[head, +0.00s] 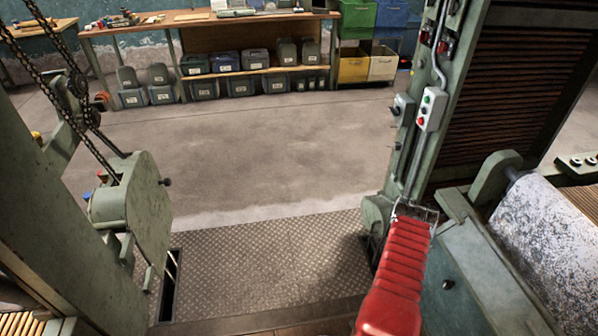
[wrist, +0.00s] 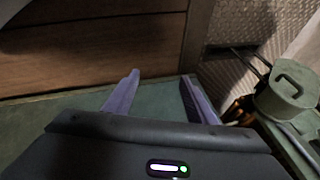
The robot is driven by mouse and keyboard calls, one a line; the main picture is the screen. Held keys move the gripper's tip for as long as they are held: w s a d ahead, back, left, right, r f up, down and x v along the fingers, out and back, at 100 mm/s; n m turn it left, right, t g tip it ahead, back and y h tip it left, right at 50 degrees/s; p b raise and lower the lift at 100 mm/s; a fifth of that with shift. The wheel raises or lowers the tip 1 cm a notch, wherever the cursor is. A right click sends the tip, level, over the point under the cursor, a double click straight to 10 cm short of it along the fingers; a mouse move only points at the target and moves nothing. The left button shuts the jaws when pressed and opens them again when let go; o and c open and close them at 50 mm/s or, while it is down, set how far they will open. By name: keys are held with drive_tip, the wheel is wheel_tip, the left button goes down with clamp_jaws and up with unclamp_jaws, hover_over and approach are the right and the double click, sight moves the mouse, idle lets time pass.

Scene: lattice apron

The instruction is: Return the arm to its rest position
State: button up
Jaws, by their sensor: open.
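In the wrist view my gripper (wrist: 160,77) shows as a dark body with two purple fingers standing apart. It is open and the gap between the fingers is empty. The fingers are over a green metal surface (wrist: 60,115), with brown wooden boards (wrist: 90,55) beyond them. Whether the fingertips touch anything is unclear. I cannot make out my gripper in the head view.
Green machine frames stand at left (head: 50,190) and right (head: 420,120) in the head view. Between them lies a bare tread-plate floor (head: 260,265). A speckled roller (head: 550,230) is at right. A workbench (head: 210,22) with bins stands behind.

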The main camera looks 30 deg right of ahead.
drive_tip(key=w+a+r+n+y, duration=0.2)
drive_tip(key=w+a+r+n, duration=0.25)
drive_tip(key=r, duration=0.65)
drive_tip(key=w+a+r+n+y, duration=0.2)
drive_tip(key=w+a+r+n, duration=0.3)
drive_tip(key=r, duration=0.6)
drive_tip(key=w+a+r+n+y, duration=0.2)
drive_tip(key=w+a+r+n, duration=0.3)
drive_tip(key=r, duration=0.6)
drive_tip(key=s+a+r+n+t, duration=0.1)
drive_tip(key=a+r+n, duration=0.2)
drive_tip(key=a+r, duration=0.5)
drive_tip(key=s+a+r+n+t, duration=0.2)
drive_tip(key=a+r, duration=0.7)
drive_tip(key=r, duration=0.9)
drive_tip(key=s+a+r+n+t+h, duration=0.1)
drive_tip(key=s+a+r+n+t, duration=0.1)
drive_tip(key=a+r+n, duration=0.3)
drive_tip(key=a+r, duration=0.4)
drive_tip(key=r, duration=0.4)
drive_tip(key=shift+r, duration=0.3)
